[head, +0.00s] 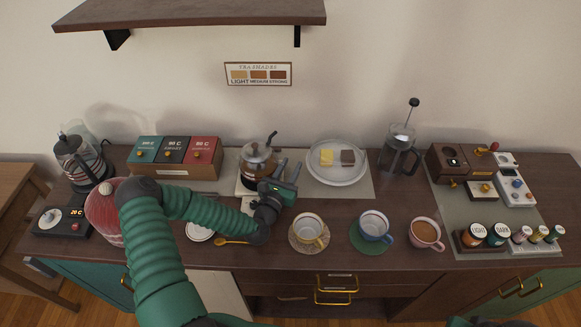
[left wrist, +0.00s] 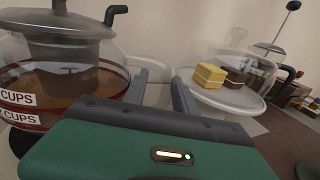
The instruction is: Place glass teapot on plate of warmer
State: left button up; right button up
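The glass teapot (head: 257,163) holds amber tea and has a metal lid. It appears to stand on the pale warmer (head: 246,187) at the back middle of the counter; its exact seating on the plate is partly hidden. In the left wrist view the teapot (left wrist: 62,75) fills the left side, with red bands and "CUPS" labels. My left gripper (head: 282,178) is just right of the teapot. Its fingers (left wrist: 161,92) are apart, with nothing visibly gripped between them. My right gripper is out of view.
A domed plate (head: 337,172) with yellow and brown cake pieces stands right of my left gripper. Cups (head: 308,229) stand in front, and a spoon (head: 232,240) lies near my forearm. A French press (head: 400,150) and tea boxes (head: 174,155) flank the area.

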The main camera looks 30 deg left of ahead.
pick_arm(q)
jog(key=shift+r, duration=0.1)
jog(key=shift+s+d, duration=0.1)
jog(key=shift+s, duration=0.15)
jog(key=s, duration=0.3)
jog(key=s+d+b, duration=0.1)
jog(key=s, duration=0.3)
jog(key=s+d, duration=0.1)
jog(key=s, duration=0.2)
jog(key=shift+s, duration=0.3)
jog(key=shift+s+d, duration=0.1)
jog(key=shift+s, duration=0.2)
